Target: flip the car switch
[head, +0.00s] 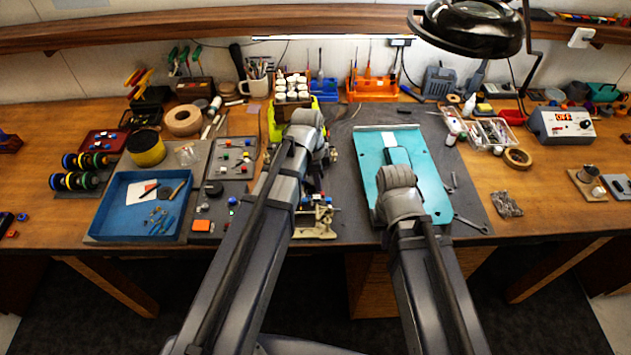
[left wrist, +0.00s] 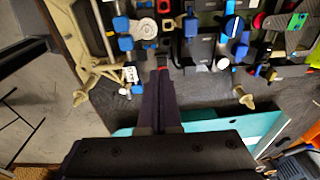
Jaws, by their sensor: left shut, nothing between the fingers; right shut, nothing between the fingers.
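The car chassis (head: 318,222) stands on the dark mat, and my left arm hides most of it in the head view. The left wrist view shows its beige suspension arm (left wrist: 78,70), a round white servo disc (left wrist: 142,28) and blue and black parts close up. My left gripper (left wrist: 163,72) is shut and empty, its fingertips over the chassis edge by a small red part (left wrist: 161,66). I cannot tell if that part is the switch. A teal panel (head: 437,195) with a white stripe lies right of the chassis. My right arm covers part of it; its fingers are hidden.
A blue tray (head: 110,222) with small tools lies at the left. A power supply box (head: 561,126), a tape ring (head: 517,158) and a lamp (head: 470,28) are at the right. Wrenches lie beside the teal panel. Some mat right of it is clear.

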